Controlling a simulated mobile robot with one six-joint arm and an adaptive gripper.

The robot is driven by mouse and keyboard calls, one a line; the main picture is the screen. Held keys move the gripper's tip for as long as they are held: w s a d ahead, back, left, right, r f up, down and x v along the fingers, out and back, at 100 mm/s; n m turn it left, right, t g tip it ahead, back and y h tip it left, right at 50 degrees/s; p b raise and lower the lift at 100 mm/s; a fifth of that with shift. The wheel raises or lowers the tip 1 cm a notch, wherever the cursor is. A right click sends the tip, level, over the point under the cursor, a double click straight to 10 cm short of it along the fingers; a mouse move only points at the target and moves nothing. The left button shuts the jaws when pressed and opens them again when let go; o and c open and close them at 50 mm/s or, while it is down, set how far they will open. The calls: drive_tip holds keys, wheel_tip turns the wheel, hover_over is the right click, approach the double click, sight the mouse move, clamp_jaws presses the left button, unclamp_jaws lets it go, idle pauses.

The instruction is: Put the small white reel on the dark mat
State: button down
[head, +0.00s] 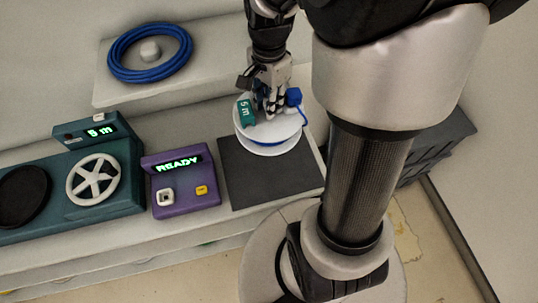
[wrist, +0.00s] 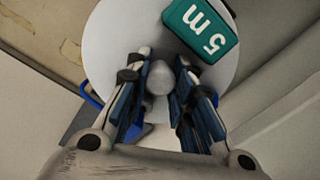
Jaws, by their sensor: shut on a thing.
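The small white reel (head: 268,139) has a teal "5 m" tag (head: 245,111) and some blue cable with a blue plug (head: 293,97). My gripper (head: 270,106) is shut on the reel's central knob from above. In the wrist view, the two fingers (wrist: 158,82) flank the pale knob, and the white disc (wrist: 120,40) and teal tag (wrist: 203,28) show. The dark mat (head: 265,185) lies flat on the bench. In the head view the reel overlaps the mat's back part; whether it touches the mat cannot be told.
A purple box (head: 183,200) reading "READY" stands left of the mat. Further left is a teal machine (head: 110,207) with a spoked wheel. A blue cable coil (head: 125,72) lies on the raised shelf behind. The mat's front part is bare.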

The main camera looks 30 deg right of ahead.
wheel_tip(320, 180, down, 19)
drive_tip(key=b, duration=0.6)
drive_tip(key=shift+f, duration=0.2)
drive_tip(key=shift+f+b, duration=0.1)
drive_tip(key=shift+b, duration=0.25)
drive_tip(key=c, duration=1.9)
unclamp_jaws()
drive_tip(key=shift+f, duration=0.1)
drive_tip(key=o, duration=0.5)
